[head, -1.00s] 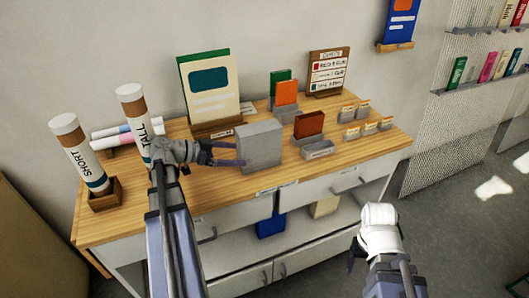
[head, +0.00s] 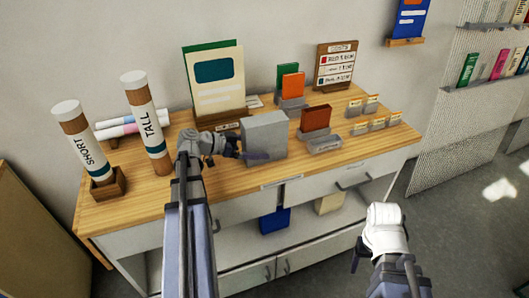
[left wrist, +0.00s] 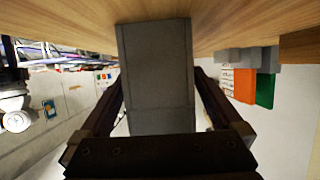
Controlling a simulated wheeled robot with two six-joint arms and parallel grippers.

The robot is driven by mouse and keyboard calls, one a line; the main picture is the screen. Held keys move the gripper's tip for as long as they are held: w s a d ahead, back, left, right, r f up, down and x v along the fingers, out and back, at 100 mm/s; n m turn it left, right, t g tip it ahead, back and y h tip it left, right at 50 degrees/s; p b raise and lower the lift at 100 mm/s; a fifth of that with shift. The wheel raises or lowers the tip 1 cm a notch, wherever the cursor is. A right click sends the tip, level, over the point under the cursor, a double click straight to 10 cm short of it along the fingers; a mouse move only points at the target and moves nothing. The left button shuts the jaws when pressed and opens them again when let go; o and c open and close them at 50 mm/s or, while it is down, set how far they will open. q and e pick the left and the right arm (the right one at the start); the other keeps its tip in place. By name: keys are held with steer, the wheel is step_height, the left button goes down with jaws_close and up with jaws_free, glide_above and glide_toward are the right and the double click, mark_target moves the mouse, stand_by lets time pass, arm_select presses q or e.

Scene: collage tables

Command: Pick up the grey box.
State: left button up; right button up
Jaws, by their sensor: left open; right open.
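The grey box (head: 264,138) stands upright on the wooden tabletop, in front of the large cream and green books. My left gripper (head: 244,150) is at the box's left side, with one finger across its near face. In the left wrist view the grey box (left wrist: 155,65) sits between the two fingers of my left gripper (left wrist: 158,78), which is open. The far finger is hidden behind the box in the head view. My right gripper (head: 358,258) is open and empty, low in front of the table, away from the box.
Two tubes marked SHORT (head: 82,140) and TALL (head: 146,125) stand at the table's left. A brown-red block (head: 315,119) on a grey holder is close right of the box. A cream book (head: 216,80) stands behind. The front table edge is clear.

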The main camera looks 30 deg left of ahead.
arm_select(q)
steer(key=shift+x, duration=0.8)
jaws_close()
